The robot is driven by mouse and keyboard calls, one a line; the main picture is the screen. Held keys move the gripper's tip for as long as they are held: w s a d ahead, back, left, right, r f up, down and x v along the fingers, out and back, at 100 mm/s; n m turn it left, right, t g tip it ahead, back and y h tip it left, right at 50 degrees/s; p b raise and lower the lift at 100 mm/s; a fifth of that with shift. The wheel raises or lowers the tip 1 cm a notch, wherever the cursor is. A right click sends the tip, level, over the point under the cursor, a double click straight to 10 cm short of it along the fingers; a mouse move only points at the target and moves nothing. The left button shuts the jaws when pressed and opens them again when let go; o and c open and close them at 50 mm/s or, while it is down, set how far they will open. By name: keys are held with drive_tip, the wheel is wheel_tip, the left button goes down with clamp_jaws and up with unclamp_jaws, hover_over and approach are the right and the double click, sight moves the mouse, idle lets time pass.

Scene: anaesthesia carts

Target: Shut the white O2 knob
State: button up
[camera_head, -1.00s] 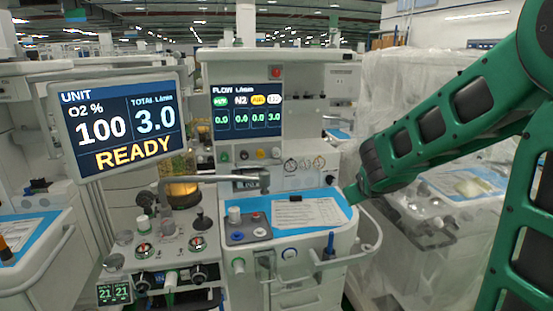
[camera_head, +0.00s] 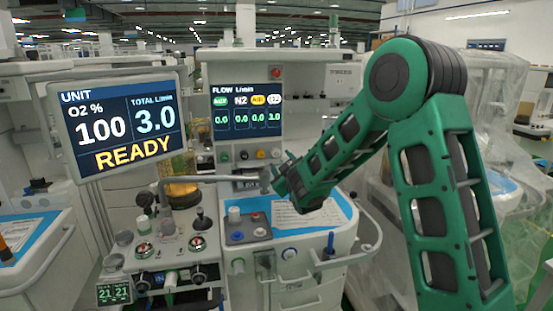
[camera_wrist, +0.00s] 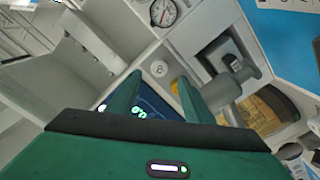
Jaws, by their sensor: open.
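The white O2 knob (camera_head: 276,153) is at the right end of a row of knobs under the flow screen (camera_head: 247,112). In the wrist view the white knob (camera_wrist: 159,68) shows in line with the gap between my fingertips, farther off. My gripper (camera_head: 279,174) is just below and right of the knob row in the head view. In the wrist view my gripper (camera_wrist: 159,78) is open and holds nothing. I cannot tell the exact distance to the knob. The screen reads 3.0 in its white right-hand column.
The yellow knob (camera_wrist: 175,87) is partly hidden by my right finger. A round gauge (camera_wrist: 163,12) is close by. A grey bar (camera_head: 215,178) crosses before the panel. The tilted monitor (camera_head: 120,125) reads O2 100, total 3.0, READY. A blue worktop (camera_head: 259,205) lies below.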

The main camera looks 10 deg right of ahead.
sight(277, 154)
drive_tip(key=w, duration=0.6)
drive_tip(key=shift+w, duration=0.3)
drive_tip(key=shift+c, duration=0.6)
drive_tip(key=c, duration=1)
